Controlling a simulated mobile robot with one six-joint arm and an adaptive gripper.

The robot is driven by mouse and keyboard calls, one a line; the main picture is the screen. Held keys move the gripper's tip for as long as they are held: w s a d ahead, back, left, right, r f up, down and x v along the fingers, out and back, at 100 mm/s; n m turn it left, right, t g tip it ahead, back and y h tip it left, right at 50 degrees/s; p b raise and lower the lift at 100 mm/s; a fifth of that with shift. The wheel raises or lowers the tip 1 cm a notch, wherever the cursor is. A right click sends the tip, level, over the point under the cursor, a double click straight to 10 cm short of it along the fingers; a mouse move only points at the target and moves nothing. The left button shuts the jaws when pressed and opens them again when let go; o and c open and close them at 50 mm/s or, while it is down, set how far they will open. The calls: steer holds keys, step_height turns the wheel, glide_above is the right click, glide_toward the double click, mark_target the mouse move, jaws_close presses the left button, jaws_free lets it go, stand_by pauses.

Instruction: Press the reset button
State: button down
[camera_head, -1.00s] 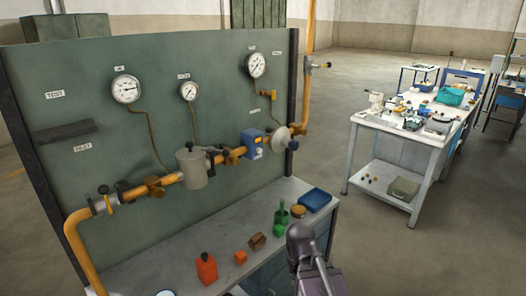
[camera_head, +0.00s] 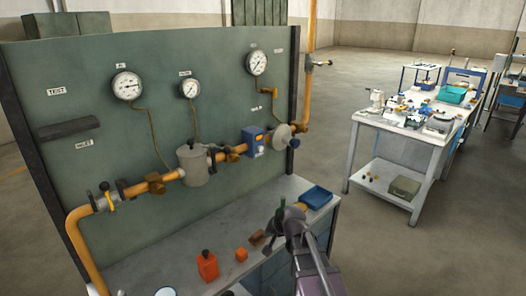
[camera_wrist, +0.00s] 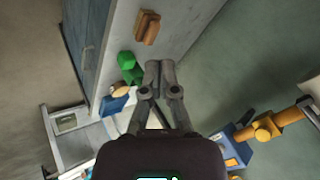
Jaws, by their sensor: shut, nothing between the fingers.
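A blue box (camera_head: 253,141) sits on the orange pipe of the green panel, with small pale marks on its front; I cannot tell for sure whether the reset button is on it. In the wrist view the blue box (camera_wrist: 233,150) shows at the lower right, partly hidden by the gripper body. My gripper (camera_wrist: 160,70) is shut and empty, its fingertips together. In the head view my gripper (camera_head: 281,208) is above the bench, below and to the right of the box, apart from it.
The bench (camera_head: 180,245) holds a red-orange block (camera_head: 208,265), a smaller orange block (camera_head: 241,254), a brown block (camera_head: 257,239) and a blue tray (camera_head: 316,198). Gauges (camera_head: 127,86), a grey cylinder (camera_head: 194,165) and pipe valves project from the panel. A cluttered white table (camera_head: 365,120) stands at the right.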

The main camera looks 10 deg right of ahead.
steer(key=w+r+m+t+y, duration=0.1)
steer(key=w+r+m+t, duration=0.2)
steer(key=w, duration=0.4)
steer(key=m+t+h, duration=0.3)
steer(key=m+t, duration=0.5)
steer(key=m, duration=0.5)
glide_toward(260, 148)
step_height(260, 148, down, 4)
steer(key=s+d, duration=0.2)
steer(key=s, duration=0.1)
steer(key=w+d+r+m+t+h, duration=0.1)
steer(key=w+d+r+m+h, duration=0.1)
steer(key=m, duration=0.5)
steer(key=w+d+h+b, duration=0.1)
steer(key=d+h, duration=0.1)
steer(key=h, duration=0.1)
steer(key=shift+w+d+r, duration=0.15)
steer(key=shift+d+r, duration=0.15)
steer(key=shift+d, duration=0.05)
steer(key=shift+w+a, duration=0.1)
steer(key=w+a, duration=0.5)
steer(key=w, duration=0.2)
steer(key=shift+w+a, duration=0.6)
steer(key=shift+w, duration=0.15)
steer(key=shift+s+d, duration=0.1)
steer(key=shift+s, duration=0.1)
stand_by(0.3)
steer(key=shift+s+d, duration=0.45)
steer(key=shift+s, duration=0.2)
